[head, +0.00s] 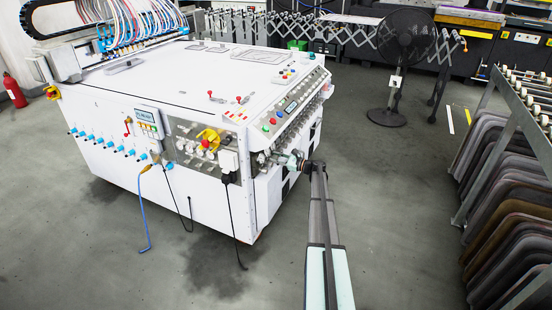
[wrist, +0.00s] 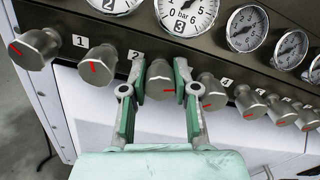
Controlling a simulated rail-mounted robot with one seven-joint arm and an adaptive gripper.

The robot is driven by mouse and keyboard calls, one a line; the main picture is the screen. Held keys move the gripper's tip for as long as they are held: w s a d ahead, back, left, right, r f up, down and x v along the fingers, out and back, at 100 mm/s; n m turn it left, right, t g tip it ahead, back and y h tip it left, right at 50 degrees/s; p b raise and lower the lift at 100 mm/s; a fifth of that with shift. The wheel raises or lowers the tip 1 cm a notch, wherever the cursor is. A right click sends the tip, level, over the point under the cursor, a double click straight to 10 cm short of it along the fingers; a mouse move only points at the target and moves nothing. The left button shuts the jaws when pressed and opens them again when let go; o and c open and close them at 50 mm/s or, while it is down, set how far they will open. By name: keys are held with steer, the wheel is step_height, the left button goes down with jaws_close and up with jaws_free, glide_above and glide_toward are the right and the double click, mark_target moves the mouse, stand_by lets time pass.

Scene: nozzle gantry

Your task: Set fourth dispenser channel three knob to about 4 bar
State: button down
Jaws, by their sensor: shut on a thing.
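In the wrist view, a row of grey metal knobs with red marks runs along the dark panel. My gripper (wrist: 160,85) is shut on the third knob (wrist: 160,73), with one green-padded finger on each side of it. The red mark on this knob points to the right. The gauge marked 3 (wrist: 186,12) is above it, cut off by the top edge; its needle is not clear enough to read. In the head view, my gripper (head: 289,160) is at the front panel of the white machine (head: 185,85), and the held knob is too small to make out.
The second knob (wrist: 98,66) and fourth knob (wrist: 211,91) flank my fingers closely. More gauges, such as the gauge marked 4 (wrist: 247,28), line the panel above. A black fan (head: 400,45) and a rack of dark panels (head: 505,190) stand to the right, with clear floor between.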

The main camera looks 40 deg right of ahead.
steer(key=c, duration=1.1)
jaws_free()
steer(key=shift+c, duration=0.2)
steer(key=v, duration=1.2)
